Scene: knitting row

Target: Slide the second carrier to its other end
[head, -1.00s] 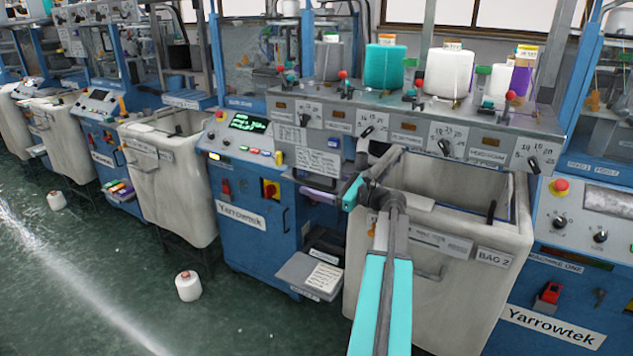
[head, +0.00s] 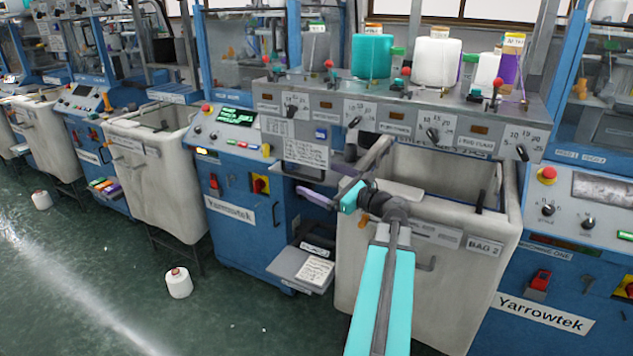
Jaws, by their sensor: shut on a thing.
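My gripper (head: 338,201) is at the end of the cyan and dark arm, in front of the left rim of the BAG 2 bin (head: 424,250). A purple bar-like piece (head: 313,197) lies at its tip. The jaws are small and partly hidden, but they look shut on this piece. The carriers look like small pieces with red knobs along the top of the grey panel. One stands at the left (head: 329,66), another in the middle (head: 405,71) and another at the right (head: 497,83). I cannot tell which is the second. My gripper is below and apart from them.
The grey panel (head: 388,132) carries dials above the bin. Yarn cones, one teal (head: 371,56) and one white (head: 437,62), stand behind it. A control console (head: 226,128) and small grey shelf (head: 300,268) are left. A white cone (head: 178,283) stands on the floor.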

